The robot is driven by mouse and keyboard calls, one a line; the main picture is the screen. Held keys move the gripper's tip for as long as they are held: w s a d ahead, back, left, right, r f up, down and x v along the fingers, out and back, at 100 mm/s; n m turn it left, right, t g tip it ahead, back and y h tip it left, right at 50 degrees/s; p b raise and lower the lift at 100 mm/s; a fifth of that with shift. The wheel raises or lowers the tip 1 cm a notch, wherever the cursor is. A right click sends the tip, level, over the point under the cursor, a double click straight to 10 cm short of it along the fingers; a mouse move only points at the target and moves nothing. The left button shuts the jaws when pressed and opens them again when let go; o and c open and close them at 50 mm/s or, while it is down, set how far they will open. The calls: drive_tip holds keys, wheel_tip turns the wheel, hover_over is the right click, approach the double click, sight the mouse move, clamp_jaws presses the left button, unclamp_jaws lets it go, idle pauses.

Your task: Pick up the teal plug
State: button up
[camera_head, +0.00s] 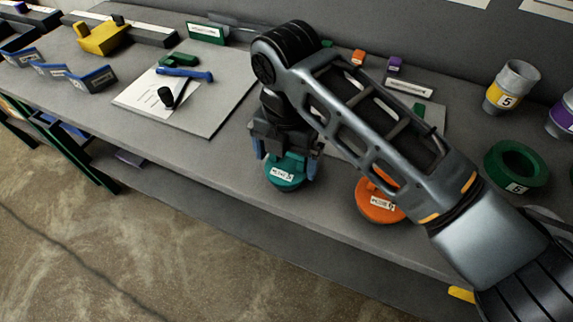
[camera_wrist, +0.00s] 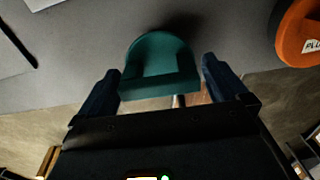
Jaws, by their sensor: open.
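The teal plug (camera_head: 285,173) is a round piece with a white label, standing on the grey bench near its front edge. My gripper (camera_head: 284,165) is directly above and around it, pointing down, with a blue finger on each side. In the wrist view the teal plug (camera_wrist: 160,68) lies between and just beyond the two open blue fingers of my gripper (camera_wrist: 170,85). I cannot tell whether either finger touches it. Part of the plug's top is hidden by my gripper in the head view.
An orange plug (camera_head: 378,203) stands to the right, partly behind my arm. A green ring (camera_head: 515,166) and a yellow-banded cup (camera_head: 510,88) are farther right. The bench front edge is close by.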

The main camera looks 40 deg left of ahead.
drive_tip(key=shift+c, duration=0.5)
drive_tip(key=c, duration=0.9)
drive_tip(key=shift+r, duration=0.1)
